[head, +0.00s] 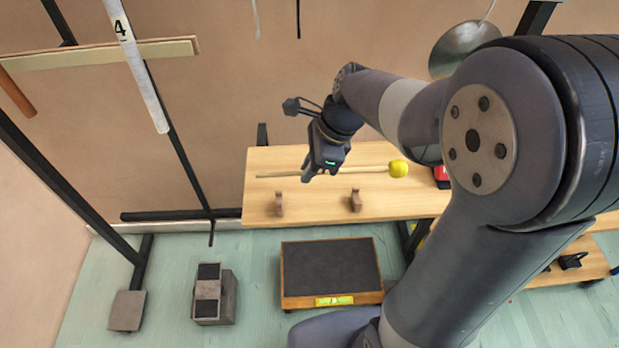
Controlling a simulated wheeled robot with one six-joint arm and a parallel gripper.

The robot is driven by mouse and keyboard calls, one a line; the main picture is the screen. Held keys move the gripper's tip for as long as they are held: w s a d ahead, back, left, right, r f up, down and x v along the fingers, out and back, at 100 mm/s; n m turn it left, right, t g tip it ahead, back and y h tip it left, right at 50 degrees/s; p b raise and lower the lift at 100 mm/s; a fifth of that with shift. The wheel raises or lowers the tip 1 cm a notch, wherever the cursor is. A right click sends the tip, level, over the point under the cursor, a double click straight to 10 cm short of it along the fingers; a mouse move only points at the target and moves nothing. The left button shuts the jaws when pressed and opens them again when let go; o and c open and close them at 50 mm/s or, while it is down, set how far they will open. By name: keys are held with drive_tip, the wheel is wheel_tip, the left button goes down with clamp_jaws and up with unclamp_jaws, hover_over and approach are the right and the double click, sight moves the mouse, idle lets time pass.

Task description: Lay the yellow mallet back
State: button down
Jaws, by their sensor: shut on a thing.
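The yellow mallet has a round yellow head (398,168) and a thin pale wooden stick (362,170). My gripper (308,176) is shut on the stick, toward its left part. The stick lies nearly level across the picture, with the head to the right. The mallet shows over the wooden bench top (310,212). Two small brown wooden rests, a left one (279,204) and a right one (355,201), stand on the bench and appear below the stick in the picture. The mallet looks apart from both rests; its exact height is unclear.
A red object (441,175) sits at the bench's right, partly behind my arm. A dark-topped box (330,270) and a grey block (214,295) stand on the floor in front. A hanging tube marked 4 (137,70) and a metal bowl (462,48) are above.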

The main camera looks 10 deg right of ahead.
drive_tip(key=shift+f+b, duration=2.6)
drive_tip(key=shift+f, duration=2.1)
drive_tip(key=c, duration=1.4)
unclamp_jaws()
